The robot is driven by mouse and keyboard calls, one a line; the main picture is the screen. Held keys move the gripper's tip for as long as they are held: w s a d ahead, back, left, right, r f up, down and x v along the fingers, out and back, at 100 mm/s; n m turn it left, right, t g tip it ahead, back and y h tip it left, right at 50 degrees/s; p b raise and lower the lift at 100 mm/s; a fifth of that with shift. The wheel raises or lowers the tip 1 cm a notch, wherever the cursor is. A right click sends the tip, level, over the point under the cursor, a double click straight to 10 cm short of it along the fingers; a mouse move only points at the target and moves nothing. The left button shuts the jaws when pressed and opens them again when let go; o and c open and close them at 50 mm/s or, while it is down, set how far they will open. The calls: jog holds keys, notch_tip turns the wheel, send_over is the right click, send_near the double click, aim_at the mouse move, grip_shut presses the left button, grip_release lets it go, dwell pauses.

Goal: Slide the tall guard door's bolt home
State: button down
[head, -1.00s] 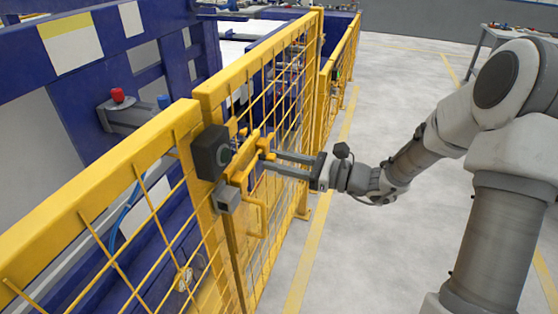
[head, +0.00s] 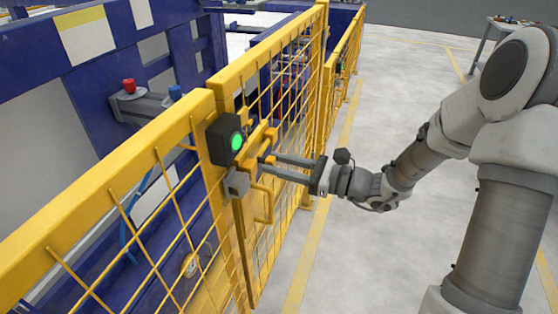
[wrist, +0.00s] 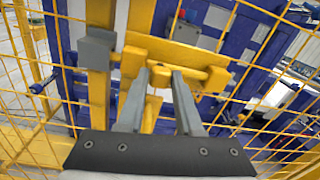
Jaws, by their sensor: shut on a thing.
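The tall guard door (head: 290,105) is a yellow mesh panel that stands in line with the fence. Its yellow bolt (wrist: 215,80) lies across a yellow plate (wrist: 180,50) in the wrist view. My gripper (head: 263,161) is shut on the bolt's knob, its two grey fingers reaching in from the right; in the wrist view the fingertips (wrist: 163,73) are at either side of the knob. The bolt's left end reaches toward a grey block (wrist: 97,50) on the post, and its tip is hard to see. A black box (head: 222,140) by the bolt shows a green lamp (head: 237,142).
A yellow pull handle (head: 265,203) stands out below the bolt. The fixed fence (head: 120,190) runs toward the front left. Blue machinery (head: 80,100) is behind it. The grey floor (head: 400,255) to the right is open.

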jog(key=shift+s+a, duration=0.15)
jog(key=shift+s, duration=0.05)
jog(key=c, duration=0.6)
grip_release()
jog(key=shift+o, duration=0.2)
jog(key=shift+s+d, duration=0.1)
jog(key=shift+d, duration=0.35)
jog(key=v, duration=1.6)
jog(key=shift+d+p, duration=0.2)
jog(key=shift+p, duration=0.25)
jog(key=shift+s, duration=0.1)
